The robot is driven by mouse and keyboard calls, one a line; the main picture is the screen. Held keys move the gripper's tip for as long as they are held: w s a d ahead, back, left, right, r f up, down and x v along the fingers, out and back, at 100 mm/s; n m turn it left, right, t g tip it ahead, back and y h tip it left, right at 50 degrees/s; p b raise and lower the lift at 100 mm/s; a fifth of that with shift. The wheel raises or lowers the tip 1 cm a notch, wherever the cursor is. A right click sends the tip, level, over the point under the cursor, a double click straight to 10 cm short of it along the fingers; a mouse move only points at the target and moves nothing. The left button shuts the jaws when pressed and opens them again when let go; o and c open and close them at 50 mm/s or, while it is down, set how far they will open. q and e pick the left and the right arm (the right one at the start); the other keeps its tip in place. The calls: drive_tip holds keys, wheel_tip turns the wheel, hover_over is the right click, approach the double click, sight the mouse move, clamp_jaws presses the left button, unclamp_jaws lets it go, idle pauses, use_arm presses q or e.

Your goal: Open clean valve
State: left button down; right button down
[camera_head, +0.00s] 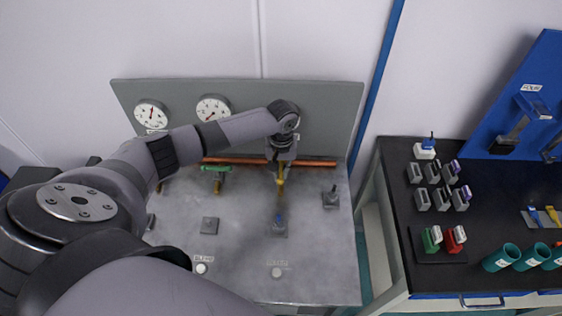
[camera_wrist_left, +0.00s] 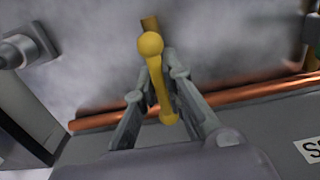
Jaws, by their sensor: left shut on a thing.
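A yellow valve handle (camera_head: 281,180) stands on the grey metal bench in front of the copper pipe. My left gripper (camera_head: 279,166) reaches down over it from the left and is shut on it. In the left wrist view the yellow handle (camera_wrist_left: 155,75), with its round knob end, lies between the two fingers of my left gripper (camera_wrist_left: 157,88). A green valve handle (camera_head: 214,169) is to the left along the pipe. I cannot read which valve is labelled clean. My right gripper is not in view.
The copper pipe (camera_head: 318,162) runs along the grey back panel (camera_head: 335,110), which carries round gauges (camera_head: 213,108). A black worktable (camera_head: 400,158) with small holders is at right.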

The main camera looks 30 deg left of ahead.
sight(281, 170)
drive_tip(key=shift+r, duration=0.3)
use_arm(q)
drive_tip(key=c, duration=1.7)
unclamp_jaws()
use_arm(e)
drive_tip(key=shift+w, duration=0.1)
use_arm(q)
wheel_tip(281, 170, up, 12)
drive_tip(key=shift+r, duration=0.1)
